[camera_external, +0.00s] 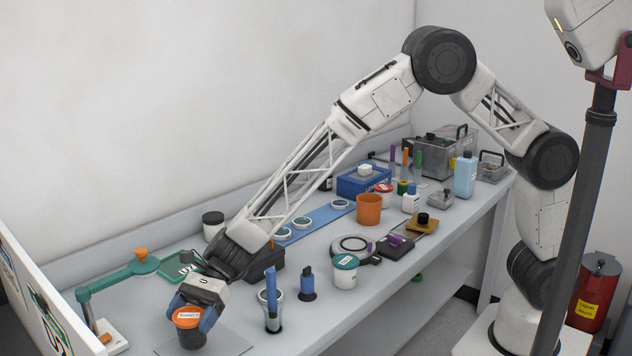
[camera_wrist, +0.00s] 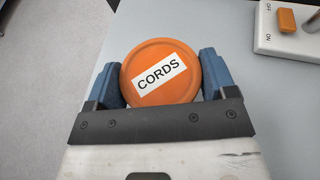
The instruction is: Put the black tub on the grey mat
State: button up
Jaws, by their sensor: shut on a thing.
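The black tub (camera_external: 190,337) has an orange lid with a white label; the label reads CORDS in the wrist view, where the lid (camera_wrist: 158,88) hides the tub's body. My gripper (camera_external: 190,314) is shut on the tub, with one blue finger on each side of it, also in the wrist view (camera_wrist: 160,78). The tub looks upright. The grey mat (camera_external: 232,341) lies at the bench's near left end, and the tub appears over it in the external view. I cannot tell whether the tub's base touches the mat.
A green-armed stand with a white switch base (camera_external: 112,342) is left of the tub; its base also shows in the wrist view (camera_wrist: 285,40). A blue tool in a clear holder (camera_external: 272,305) stands to the right.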

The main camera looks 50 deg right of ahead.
jog(key=shift+f, duration=1.45)
jog(key=shift+f, duration=0.15)
jog(key=o, duration=0.9)
jog(key=shift+o, duration=0.2)
jog(key=shift+w+d+r, duration=0.15)
jog(key=shift+d+r, duration=0.2)
jog(key=v, duration=1.1)
jog(key=shift+d+r, duration=0.1)
